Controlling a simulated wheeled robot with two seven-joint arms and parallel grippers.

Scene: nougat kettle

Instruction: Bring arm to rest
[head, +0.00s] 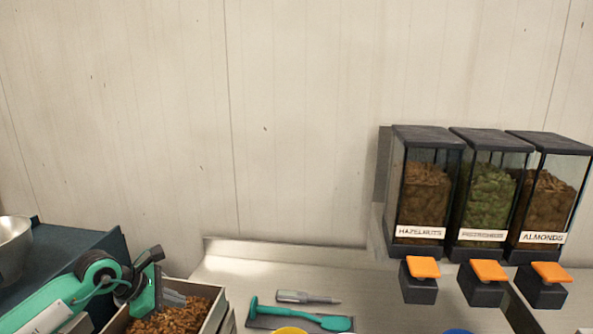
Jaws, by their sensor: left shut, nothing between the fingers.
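My left arm comes in from the lower left, green and dark. Its gripper (178,298) is shut and empty, with its grey fingers over or just in front of a box (217,314) of brown nut-like pieces (172,322). I cannot tell whether the fingers touch the pieces. The gripper hides part of the box. My right gripper is not in view.
A metal bowl (14,242) stands by a dark blue block (72,243) at left. A green tool (300,317) and a grey pen-like tool (306,297) lie on the counter (250,262). Three dispensers stand right: hazelnuts (424,195), green contents (487,195), almonds (545,200).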

